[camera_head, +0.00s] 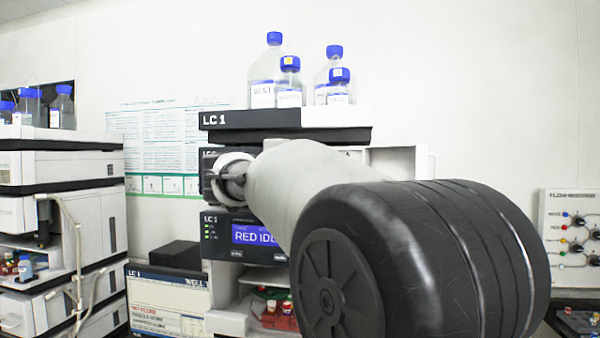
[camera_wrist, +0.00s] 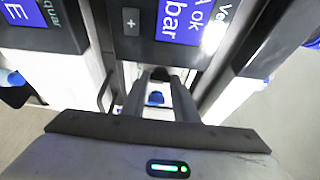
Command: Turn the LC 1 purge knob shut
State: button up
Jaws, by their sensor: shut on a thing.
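The LC 1 stack (camera_head: 222,138) stands in the middle of the head view. My gripper (camera_head: 214,184) is at the front of its dark upper module, above the display that reads "RED IDE". In the wrist view my gripper's two dark fingers (camera_wrist: 161,76) reach up to the gap by the module fronts. They are shut on a small dark thing at their tips, at the place of the purge knob. The knob itself is mostly hidden by the fingers, and I cannot tell its angle.
My arm covers the stack's right side. Bottles with blue caps (camera_head: 264,92) stand on top of the stack. A screen (camera_head: 168,305) is at its lower left. Another stack (camera_head: 60,190) stands far left. A wall board with coloured knobs (camera_head: 572,235) is at right.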

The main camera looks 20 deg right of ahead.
jog(key=o, duration=0.8)
jog(key=b+v, duration=0.2)
jog(key=v, duration=1.5)
jog(key=shift+s+a, duration=0.2)
jog(key=shift+r, duration=0.1)
